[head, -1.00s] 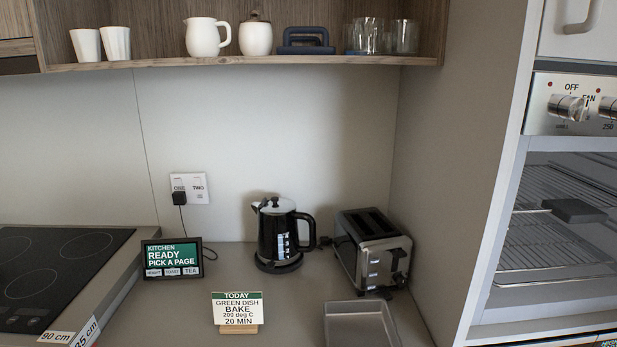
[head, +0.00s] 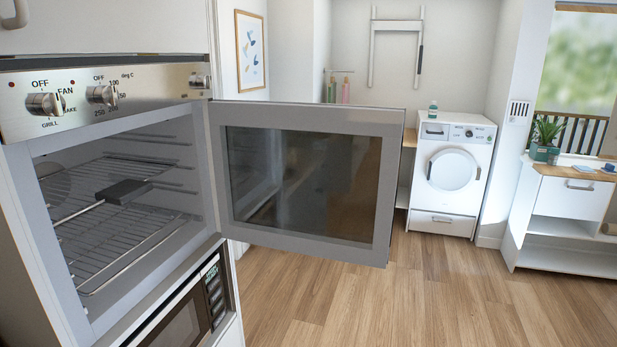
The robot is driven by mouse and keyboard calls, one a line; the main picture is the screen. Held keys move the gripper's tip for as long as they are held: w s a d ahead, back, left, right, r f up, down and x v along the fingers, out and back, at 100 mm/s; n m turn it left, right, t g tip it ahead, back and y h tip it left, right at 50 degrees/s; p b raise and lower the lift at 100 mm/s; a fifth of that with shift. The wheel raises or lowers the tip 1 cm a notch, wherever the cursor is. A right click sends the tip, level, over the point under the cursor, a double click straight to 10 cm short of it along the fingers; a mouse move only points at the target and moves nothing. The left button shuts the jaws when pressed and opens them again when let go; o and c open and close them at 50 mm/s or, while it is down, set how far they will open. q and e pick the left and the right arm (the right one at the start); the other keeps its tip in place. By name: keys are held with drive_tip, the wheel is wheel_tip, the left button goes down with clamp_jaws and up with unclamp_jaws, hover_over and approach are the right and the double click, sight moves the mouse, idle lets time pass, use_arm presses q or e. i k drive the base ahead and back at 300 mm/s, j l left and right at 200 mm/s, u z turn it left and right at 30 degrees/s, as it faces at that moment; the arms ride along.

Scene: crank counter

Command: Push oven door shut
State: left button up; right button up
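The oven (head: 60,215) is built into a tall white cabinet at the left of the head view. Its door (head: 390,190) is hinged on the side nearest the middle of the picture and stands wide open, swung out to the right. The door has a grey frame and a dark glass window (head: 300,185). Neither of my grippers shows in the head view.
Knobs (head: 102,95) line the panel above the oven, and a microwave (head: 180,325) sits below it. Wooden floor (head: 400,300) lies open beyond the door. A washing machine (head: 453,175) and a white side unit (head: 570,215) stand farther back.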

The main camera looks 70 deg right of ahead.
sight(321, 180)
drive_tip(key=k+l, duration=0.15)
drive_tip(key=l, duration=0.3)
drive_tip(key=k+l+u, duration=0.1)
drive_tip(key=l, duration=0.3)
drive_tip(key=k+l, duration=0.15)
drive_tip(key=l, duration=0.25)
drive_tip(key=k+l+u, duration=0.1)
drive_tip(key=l, duration=0.35)
drive_tip(key=k+l, duration=0.25)
drive_tip(key=l, duration=0.15)
drive_tip(key=k+l+u, duration=0.1)
drive_tip(key=l, duration=0.3)
drive_tip(key=k, duration=0.05)
